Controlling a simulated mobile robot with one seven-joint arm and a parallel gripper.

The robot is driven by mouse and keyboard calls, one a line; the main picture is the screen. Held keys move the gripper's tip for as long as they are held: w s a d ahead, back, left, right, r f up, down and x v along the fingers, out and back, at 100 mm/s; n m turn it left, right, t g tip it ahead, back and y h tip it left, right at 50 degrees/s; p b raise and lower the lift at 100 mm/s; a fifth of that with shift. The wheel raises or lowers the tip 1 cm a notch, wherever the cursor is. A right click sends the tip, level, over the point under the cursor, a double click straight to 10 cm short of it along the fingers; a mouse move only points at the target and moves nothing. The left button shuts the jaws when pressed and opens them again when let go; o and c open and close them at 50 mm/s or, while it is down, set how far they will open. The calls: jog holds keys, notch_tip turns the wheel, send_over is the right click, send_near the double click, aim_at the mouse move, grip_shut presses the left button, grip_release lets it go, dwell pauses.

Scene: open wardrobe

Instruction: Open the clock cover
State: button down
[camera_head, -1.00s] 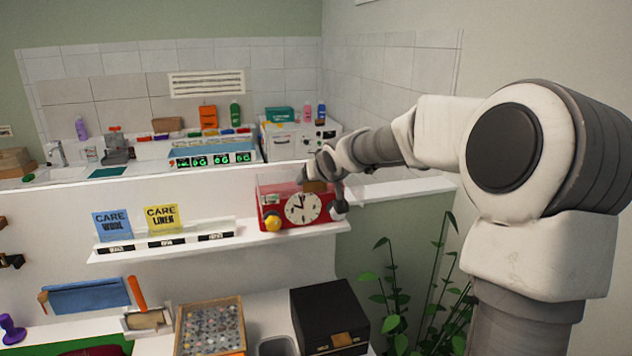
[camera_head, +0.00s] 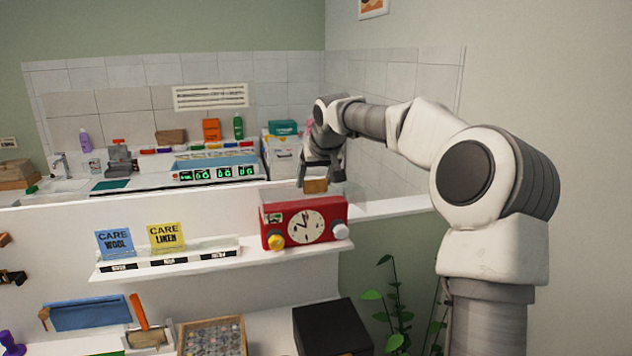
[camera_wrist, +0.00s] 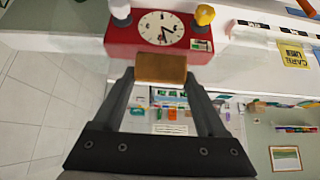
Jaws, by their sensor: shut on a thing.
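The red clock (camera_head: 305,227) stands on the white shelf, with a white dial and a yellow and a white knob on its front. In the wrist view the clock (camera_wrist: 161,28) is at the top, beyond the fingertips. My gripper (camera_head: 317,181) is above the clock's top edge and is shut on a brown tab (camera_head: 315,187). In the wrist view the tab (camera_wrist: 160,68) sits between the two fingers. A faint see-through panel seems to join the tab to the clock. The cover's exact edges and angle are hard to tell.
The shelf (camera_head: 190,258) also holds blue and yellow care cards (camera_head: 166,236) to the left. A black box (camera_head: 332,330) stands below the clock, and a plant (camera_head: 391,300) is at the lower right. Bottles and a counter lie behind.

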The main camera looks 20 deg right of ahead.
jog(key=shift+w, duration=0.15)
jog(key=shift+f, duration=0.1)
dwell(0.3)
grip_release()
jog(key=shift+s+r, duration=0.25)
jog(key=shift+r, duration=0.3)
jog(key=b+v, duration=0.2)
jog(key=v, duration=1.4)
jog(key=shift+r, duration=0.25)
